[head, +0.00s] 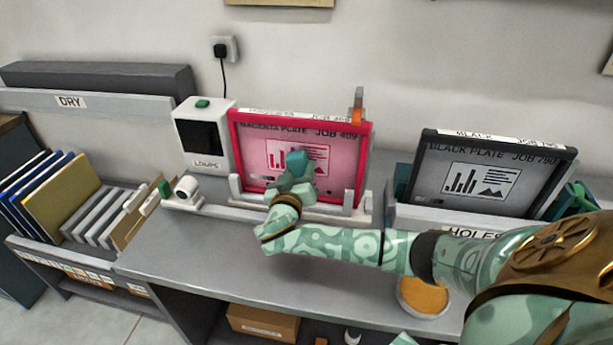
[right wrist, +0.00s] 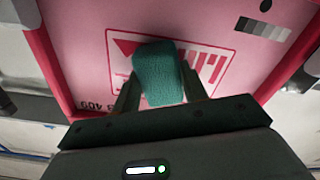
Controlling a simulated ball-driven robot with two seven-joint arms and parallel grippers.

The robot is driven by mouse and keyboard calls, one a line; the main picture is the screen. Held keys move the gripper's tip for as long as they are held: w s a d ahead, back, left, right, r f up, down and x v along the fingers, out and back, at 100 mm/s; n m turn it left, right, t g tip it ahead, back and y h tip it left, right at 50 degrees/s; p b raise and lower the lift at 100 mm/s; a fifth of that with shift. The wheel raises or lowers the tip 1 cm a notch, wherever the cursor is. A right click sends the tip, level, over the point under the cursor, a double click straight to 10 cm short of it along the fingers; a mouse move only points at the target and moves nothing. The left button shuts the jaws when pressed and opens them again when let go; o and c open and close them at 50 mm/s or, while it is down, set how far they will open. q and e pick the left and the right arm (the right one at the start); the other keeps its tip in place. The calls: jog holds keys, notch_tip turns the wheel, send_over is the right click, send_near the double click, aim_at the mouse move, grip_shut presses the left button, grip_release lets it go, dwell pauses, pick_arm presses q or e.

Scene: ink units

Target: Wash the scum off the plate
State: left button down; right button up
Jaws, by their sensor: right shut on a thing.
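The magenta plate (head: 340,142) stands upright in a red frame on the bench, held by a pale stand, and bears a printed chart. It also fills the right wrist view (right wrist: 225,20). My right gripper (head: 291,184) is in front of the plate's lower middle. It is shut on a teal sponge (right wrist: 158,72), which covers part of the print. I cannot tell for sure whether the sponge touches the plate. No scum shows clearly on the visible pink surface. My left gripper is not in view.
A black plate (head: 480,172) stands to the right. A white box labelled LOUPE (head: 205,140) and a small white device (head: 186,192) stand to the left, near a rack of folders (head: 60,200). A round orange-filled dish (head: 424,295) sits below my right arm. The bench front (head: 200,260) is clear.

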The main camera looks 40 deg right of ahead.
aim_at(287, 165)
jog(key=shift+w+a+f+b, duration=0.1)
jog(key=shift+w+a+b, duration=0.7)
jog(key=shift+w, duration=0.1)
jog(key=shift+w+a+r+p, duration=0.1)
jog(key=shift+w+r+p, duration=0.1)
jog(key=shift+r, duration=0.25)
jog(key=shift+w+a+r+p, duration=0.1)
jog(key=shift+r+p, duration=0.05)
jog(key=shift+r, duration=0.3)
jog(key=shift+s+d, duration=0.15)
jog(key=shift+s+d+p, duration=0.9)
jog(key=shift+s+d, duration=0.4)
jog(key=shift+s, duration=0.25)
jog(key=shift+s+d+p, duration=0.5)
jog(key=shift+s+d, duration=0.85)
jog(key=shift+s, duration=0.25)
jog(key=shift+s+d+f, duration=0.1)
jog(key=shift+s+d, duration=0.15)
jog(key=shift+w+a+f+b, duration=0.15)
jog(key=shift+w+a+b, duration=0.55)
jog(key=shift+w+b, duration=0.15)
jog(key=shift+w+a+b, duration=1.3)
jog(key=shift+w+a, duration=0.1)
jog(key=shift+w, duration=0.2)
jog(key=shift+w+a+b, duration=0.7)
jog(key=shift+w+b, duration=0.05)
jog(key=shift+b, duration=0.05)
jog(key=shift+w+a+r, duration=0.2)
jog(key=shift+w, duration=0.05)
